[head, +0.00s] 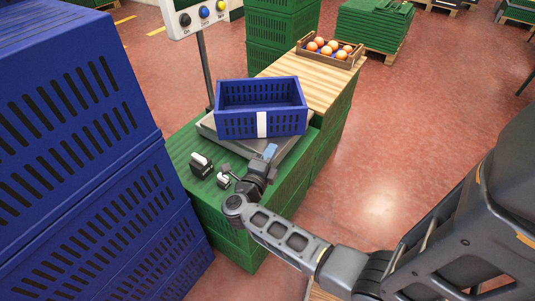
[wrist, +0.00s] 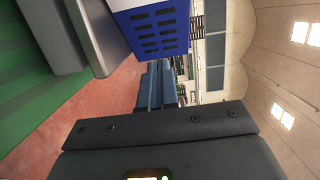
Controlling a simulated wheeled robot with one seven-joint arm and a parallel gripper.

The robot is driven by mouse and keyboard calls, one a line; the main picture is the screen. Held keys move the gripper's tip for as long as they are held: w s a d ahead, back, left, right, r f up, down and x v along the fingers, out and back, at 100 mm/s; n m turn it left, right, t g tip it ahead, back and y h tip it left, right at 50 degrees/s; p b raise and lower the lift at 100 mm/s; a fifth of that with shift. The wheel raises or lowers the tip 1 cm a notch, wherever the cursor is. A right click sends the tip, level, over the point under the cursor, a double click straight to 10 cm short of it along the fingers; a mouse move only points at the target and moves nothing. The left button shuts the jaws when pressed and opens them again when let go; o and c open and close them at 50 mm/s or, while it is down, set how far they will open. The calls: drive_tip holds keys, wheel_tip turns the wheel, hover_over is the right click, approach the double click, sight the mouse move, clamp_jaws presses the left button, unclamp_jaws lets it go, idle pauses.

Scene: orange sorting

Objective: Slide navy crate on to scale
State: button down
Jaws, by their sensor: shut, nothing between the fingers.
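The navy crate (head: 261,122) is empty and upright, with a white label on its near side. It stands over the grey scale (head: 285,148), whose near edge shows in front of it. The crate hides the scale's far part, so I cannot tell how its back edge sits. My gripper (head: 262,165) is shut and empty, low in front of the scale's near edge, and appears apart from the crate. The wrist view shows the crate's slotted side (wrist: 160,30) at the top, beside the grey scale edge (wrist: 92,35).
The scale stands on green crates (head: 180,150) with small black-and-white objects (head: 201,164) at the left. A wooden board (head: 315,85) behind bears a box of oranges (head: 330,50). Stacked blue crates (head: 75,150) block the left. A display post (head: 206,70) rises behind. Floor at right is clear.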

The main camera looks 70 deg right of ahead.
sight(272, 123)
drive_tip(key=d, duration=0.6)
drive_tip(key=shift+d, duration=0.4)
drive_tip(key=shift+w+d, duration=0.75)
drive_tip(key=shift+w, duration=0.1)
drive_tip(key=shift+w+d, duration=0.35)
drive_tip(key=shift+d, duration=0.1)
drive_tip(key=shift+w+d+b, duration=0.55)
drive_tip(key=shift+w+d, duration=0.2)
drive_tip(key=shift+s, duration=0.1)
